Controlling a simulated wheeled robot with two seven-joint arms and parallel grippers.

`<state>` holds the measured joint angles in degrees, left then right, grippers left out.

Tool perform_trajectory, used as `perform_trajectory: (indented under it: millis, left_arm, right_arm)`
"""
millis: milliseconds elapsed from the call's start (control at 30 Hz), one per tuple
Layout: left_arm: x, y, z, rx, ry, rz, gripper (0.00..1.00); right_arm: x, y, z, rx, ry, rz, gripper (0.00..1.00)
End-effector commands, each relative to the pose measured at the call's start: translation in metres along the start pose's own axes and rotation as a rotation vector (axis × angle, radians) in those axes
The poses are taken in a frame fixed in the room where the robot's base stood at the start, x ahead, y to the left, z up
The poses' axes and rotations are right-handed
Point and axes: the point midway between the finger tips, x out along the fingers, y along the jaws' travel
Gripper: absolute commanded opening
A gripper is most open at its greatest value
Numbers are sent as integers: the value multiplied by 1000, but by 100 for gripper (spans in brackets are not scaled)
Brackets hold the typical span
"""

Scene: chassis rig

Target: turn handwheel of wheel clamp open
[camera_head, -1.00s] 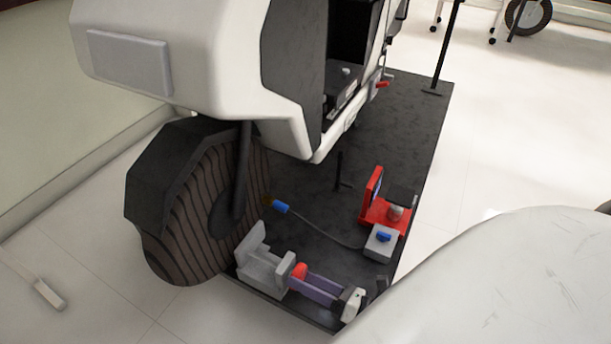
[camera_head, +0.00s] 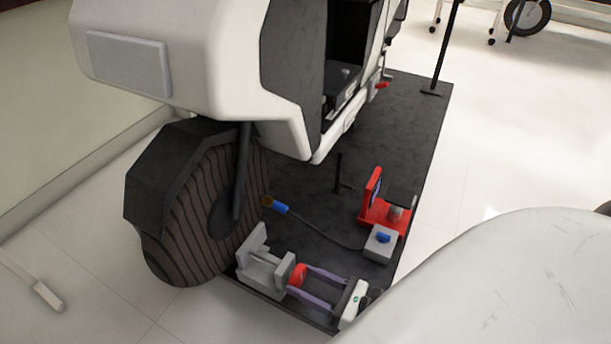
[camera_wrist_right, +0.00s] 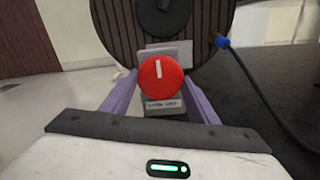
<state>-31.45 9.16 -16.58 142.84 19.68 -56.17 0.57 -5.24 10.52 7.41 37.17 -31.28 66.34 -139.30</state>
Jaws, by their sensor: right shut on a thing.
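The wheel clamp (camera_head: 257,278) is a grey block with upright jaws, on the dark mat beside the striped wheel (camera_head: 195,225). Its red round handwheel (camera_head: 300,273) faces my right gripper. My right gripper (camera_head: 305,279) has purple fingers, one on either side of the handwheel, and is shut on it. In the right wrist view the handwheel (camera_wrist_right: 161,78) is between the fingers, with a white mark pointing nearly straight up. A label (camera_wrist_right: 164,105) sits on the clamp below it; its text is too small to read surely. My left gripper is not in view.
A blue-ended cable (camera_head: 281,208) runs over the mat (camera_head: 400,130) to a grey box with a blue knob (camera_head: 380,243). A red fixture (camera_head: 380,210) stands behind that box. The white vehicle body (camera_head: 190,50) overhangs the wheel.

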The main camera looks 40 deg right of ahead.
Motion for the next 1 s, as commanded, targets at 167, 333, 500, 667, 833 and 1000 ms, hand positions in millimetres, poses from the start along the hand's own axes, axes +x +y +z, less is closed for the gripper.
perform_trajectory:
  millis: [167,333,500,667,833,1000]
  left_arm:
    - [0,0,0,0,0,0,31]
    - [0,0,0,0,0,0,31]
    - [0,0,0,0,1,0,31]
    - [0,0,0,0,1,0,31]
    - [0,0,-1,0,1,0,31]
    - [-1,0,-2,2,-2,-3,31]
  right_arm:
    - [-4,-1,-1,-7,3,-1,32]
    - [-4,-1,-1,-8,4,-1,32]
    - [-3,-1,-1,-6,3,0,73]
    - [-1,0,0,-5,2,0,73]
    - [-6,0,0,-5,2,0,73]
    - [-32,0,-1,-4,6,-1,73]
